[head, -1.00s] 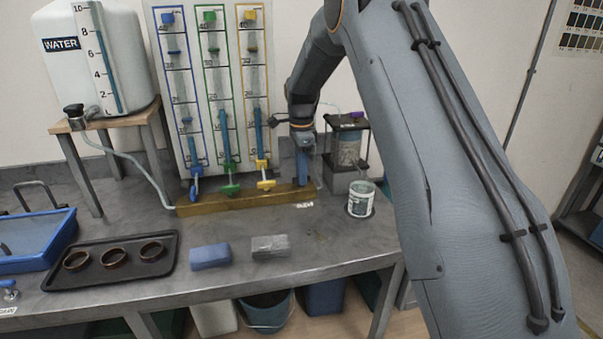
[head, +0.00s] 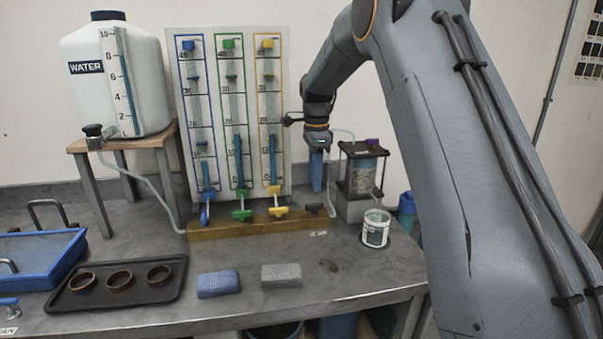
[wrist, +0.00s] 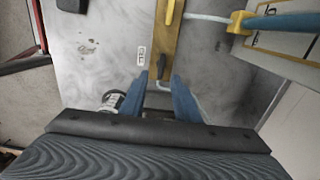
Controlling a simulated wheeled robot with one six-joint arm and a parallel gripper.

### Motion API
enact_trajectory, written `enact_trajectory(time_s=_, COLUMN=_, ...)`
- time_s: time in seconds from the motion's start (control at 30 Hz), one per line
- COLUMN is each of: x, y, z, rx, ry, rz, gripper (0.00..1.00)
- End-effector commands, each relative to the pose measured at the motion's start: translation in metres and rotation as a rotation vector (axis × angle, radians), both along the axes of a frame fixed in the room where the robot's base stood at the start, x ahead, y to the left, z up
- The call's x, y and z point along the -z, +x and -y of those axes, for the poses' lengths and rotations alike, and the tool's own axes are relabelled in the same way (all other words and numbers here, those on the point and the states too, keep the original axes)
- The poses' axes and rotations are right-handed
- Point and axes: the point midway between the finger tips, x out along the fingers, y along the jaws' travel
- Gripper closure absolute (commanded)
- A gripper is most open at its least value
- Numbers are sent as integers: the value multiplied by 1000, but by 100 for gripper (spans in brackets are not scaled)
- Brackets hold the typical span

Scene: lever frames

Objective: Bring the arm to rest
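My gripper (head: 317,180) hangs fingers down over the right end of the wooden manifold bar (head: 258,226). In the wrist view its two blue fingers (wrist: 158,84) stand apart with nothing gripped between them. The bar's end and a dark lever (wrist: 161,65) lie below, around the gap. In the head view that dark lever (head: 314,208) sits on the bar's right end, below the fingertips and apart from them. Blue (head: 205,212), green (head: 242,211) and yellow (head: 277,210) levers stand along the bar, below the gauge board (head: 228,100).
A white cup (head: 376,229) and a black-topped canister (head: 362,170) stand right of the bar. A blue sponge (head: 219,284), a grey block (head: 281,275) and a black tray (head: 175,290) with brown rings lie in front. The water tank (head: 118,70) stands at left.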

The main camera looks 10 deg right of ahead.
Motion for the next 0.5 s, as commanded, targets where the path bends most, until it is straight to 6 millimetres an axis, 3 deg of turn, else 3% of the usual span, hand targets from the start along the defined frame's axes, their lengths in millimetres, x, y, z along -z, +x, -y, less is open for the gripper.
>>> enact_trajectory(time_s=0.17, x=7, y=-39, z=-1, rx=-203, ry=-1, rz=11, gripper=71)
enact_trajectory(time_s=0.37, x=27, y=-123, z=-1, rx=-615, ry=-10, rz=32, gripper=71)
enact_trajectory(time_s=0.5, x=44, y=-190, z=-1, rx=-909, ry=-22, rz=46, gripper=71)
